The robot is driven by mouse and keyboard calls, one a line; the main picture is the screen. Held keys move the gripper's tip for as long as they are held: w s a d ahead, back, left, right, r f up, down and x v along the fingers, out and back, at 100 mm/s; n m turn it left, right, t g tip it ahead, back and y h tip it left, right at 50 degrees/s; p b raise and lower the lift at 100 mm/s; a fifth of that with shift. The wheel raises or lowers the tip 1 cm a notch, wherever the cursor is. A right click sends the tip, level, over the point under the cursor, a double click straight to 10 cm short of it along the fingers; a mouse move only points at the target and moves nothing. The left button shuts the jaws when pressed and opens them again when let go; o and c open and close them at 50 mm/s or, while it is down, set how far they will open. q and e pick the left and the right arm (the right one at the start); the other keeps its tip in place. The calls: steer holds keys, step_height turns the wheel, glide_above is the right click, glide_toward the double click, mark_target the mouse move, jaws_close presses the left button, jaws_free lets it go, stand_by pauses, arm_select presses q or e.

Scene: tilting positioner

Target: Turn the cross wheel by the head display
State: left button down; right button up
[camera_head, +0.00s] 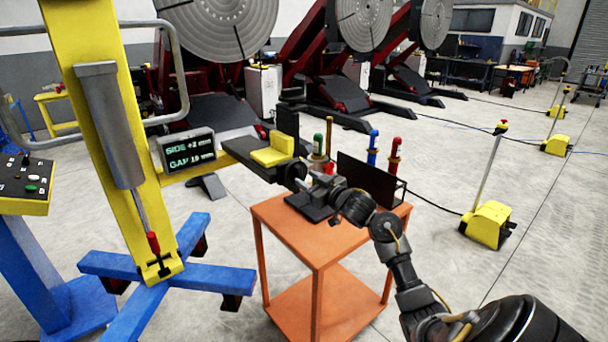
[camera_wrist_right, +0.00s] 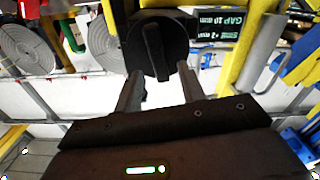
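The cross wheel (camera_head: 290,172) is a dark round wheel at the end of the black slide beside the yellow block. In the right wrist view the wheel (camera_wrist_right: 150,46) is a black disc with a raised bar across its face, near the top centre. My right gripper (camera_head: 302,184) is close in front of it. In the wrist view its two pale fingers (camera_wrist_right: 160,85) are apart, pointing at the wheel; I cannot tell whether they touch it. The head display (camera_head: 187,150) shows green text, "SIDE +2 mm" and a GAP line. My left gripper is not in view.
A yellow column (camera_head: 118,140) on a blue cross base (camera_head: 160,262) stands at left. A yellow-based post (camera_head: 488,224) stands right.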

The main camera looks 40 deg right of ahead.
mark_target(296, 175)
steer(key=shift+w, duration=1.3)
steer(key=shift+c, duration=0.4)
jaws_close()
steer(key=shift+d+r+m+p, duration=0.15)
steer(key=shift+m+p, duration=0.35)
steer(key=shift+p, duration=0.7)
steer(key=shift+m, duration=0.3)
steer(key=shift+o, duration=0.4)
jaws_free()
